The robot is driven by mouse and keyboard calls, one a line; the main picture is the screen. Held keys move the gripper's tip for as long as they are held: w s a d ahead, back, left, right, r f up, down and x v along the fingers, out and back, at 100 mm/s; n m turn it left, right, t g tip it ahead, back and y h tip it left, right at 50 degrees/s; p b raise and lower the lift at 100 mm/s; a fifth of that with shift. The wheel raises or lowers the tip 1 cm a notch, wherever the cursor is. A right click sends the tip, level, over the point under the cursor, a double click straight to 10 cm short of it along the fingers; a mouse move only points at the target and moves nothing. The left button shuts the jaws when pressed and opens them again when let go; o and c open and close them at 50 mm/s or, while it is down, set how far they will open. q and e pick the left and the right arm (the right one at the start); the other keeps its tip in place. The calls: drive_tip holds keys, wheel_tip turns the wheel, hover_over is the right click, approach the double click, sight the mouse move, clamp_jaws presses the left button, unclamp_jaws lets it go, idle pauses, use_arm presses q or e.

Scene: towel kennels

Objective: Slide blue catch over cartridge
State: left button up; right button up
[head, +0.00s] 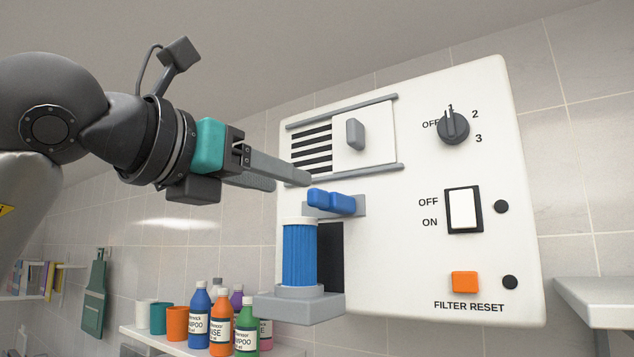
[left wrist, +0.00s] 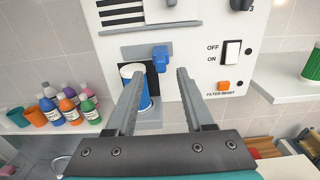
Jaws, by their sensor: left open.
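The blue catch (head: 331,201) sticks out from a grey plate (head: 362,205) on the white panel (head: 420,260). It also shows in the left wrist view (left wrist: 160,57). The blue ribbed cartridge (head: 299,254) with a white top stands upright on a grey holder (head: 298,305), below the catch and in front of a dark opening. My left gripper (head: 292,182) is open and empty; its fingertips are near the catch, up and to its left in the head view. In the left wrist view its fingers (left wrist: 156,85) point toward the catch and cartridge. My right gripper is not in view.
The panel has a sliding vent cover (head: 355,134), a dial (head: 453,127), a rocker switch (head: 464,210) and an orange button (head: 464,282). Several bottles (head: 221,322) and cups stand on a shelf at lower left. Another shelf (head: 605,295) juts out at right.

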sight(310, 189)
use_arm(q)
drive_tip(key=p+x, duration=0.2)
drive_tip(key=x, duration=0.6)
drive_tip(key=shift+w+d, duration=0.2)
drive_tip(key=shift+w, duration=0.05)
clamp_jaws()
idle(1.0)
